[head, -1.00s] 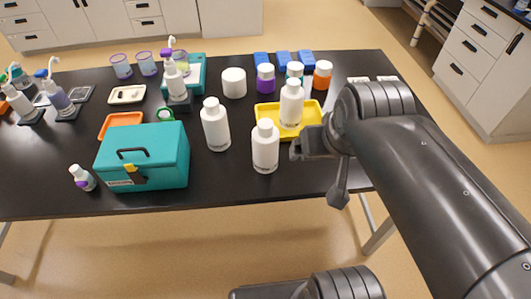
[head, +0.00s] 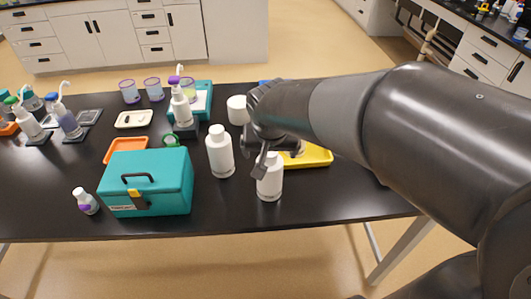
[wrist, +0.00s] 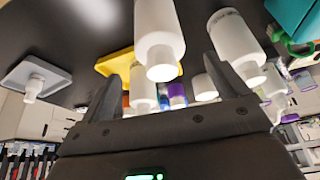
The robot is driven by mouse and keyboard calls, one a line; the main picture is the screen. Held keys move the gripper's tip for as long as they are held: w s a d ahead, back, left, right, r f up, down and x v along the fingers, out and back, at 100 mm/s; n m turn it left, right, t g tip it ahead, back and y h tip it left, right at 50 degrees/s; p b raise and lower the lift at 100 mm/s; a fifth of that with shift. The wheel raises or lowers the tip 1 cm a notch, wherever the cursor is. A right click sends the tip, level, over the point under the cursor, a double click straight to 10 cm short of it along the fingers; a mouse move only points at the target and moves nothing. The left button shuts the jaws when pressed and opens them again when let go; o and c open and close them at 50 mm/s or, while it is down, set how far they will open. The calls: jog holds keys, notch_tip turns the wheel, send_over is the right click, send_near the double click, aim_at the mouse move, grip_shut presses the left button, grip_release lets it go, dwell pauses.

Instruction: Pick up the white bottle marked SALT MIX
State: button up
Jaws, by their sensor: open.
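Three similar white bottles show, and I cannot read SALT MIX on any of them. In the head view one white bottle (head: 219,152) stands right of the teal box, and a front white bottle (head: 270,182) stands to its right, its top partly hidden by my gripper (head: 262,157). In the wrist view, which is inverted, a white bottle (wrist: 158,38) shows between my spread, empty fingers (wrist: 174,50). Another white bottle (wrist: 235,42), with tiny unreadable lettering, is right of them. A third white bottle (wrist: 143,88) shows farther back, partly hidden; my arm covers it in the head view.
A teal box (head: 150,190) with a handle and a small purple-labelled bottle (head: 85,201) stand at the left front. A yellow tray (head: 318,156) lies behind my gripper. A white jar (head: 237,110) and a pump bottle (head: 181,105) stand farther back. The front table strip is clear.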

aim_at(270, 163)
jog(key=shift+x, duration=4)
jog(key=shift+s, duration=0.1)
jog(key=c, duration=1.6)
jog(key=shift+c, duration=0.6)
jog(key=shift+r, duration=0.15)
